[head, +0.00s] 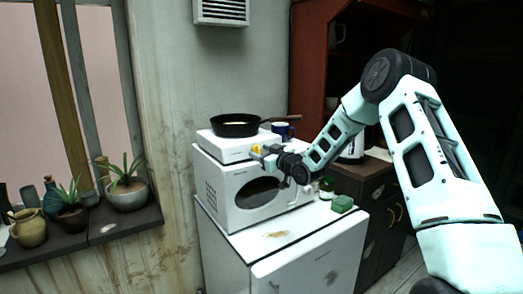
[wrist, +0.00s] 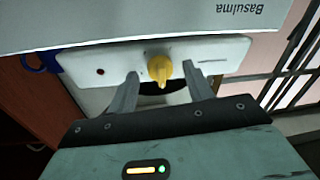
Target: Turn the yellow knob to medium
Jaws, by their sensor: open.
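The yellow knob (wrist: 160,68) sits on the white front panel (wrist: 225,54) of the hotplate. In the wrist view its ridge points roughly down the picture. My gripper (wrist: 160,71) is open, with one finger to each side of the knob and a visible gap on both sides. In the head view the white hotplate (head: 222,146) stands on top of the microwave, and the small yellow knob (head: 256,149) shows at its front. My gripper (head: 267,153) is right at that front, partly hiding the panel. The dial markings are too small to read.
A black pan (head: 235,130) rests on the hotplate, with a blue mug (head: 283,129) behind it. The microwave (head: 212,182) stands on a white fridge (head: 225,245). A green block (head: 342,204) lies on the fridge top. Potted plants (head: 127,190) line the left sill.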

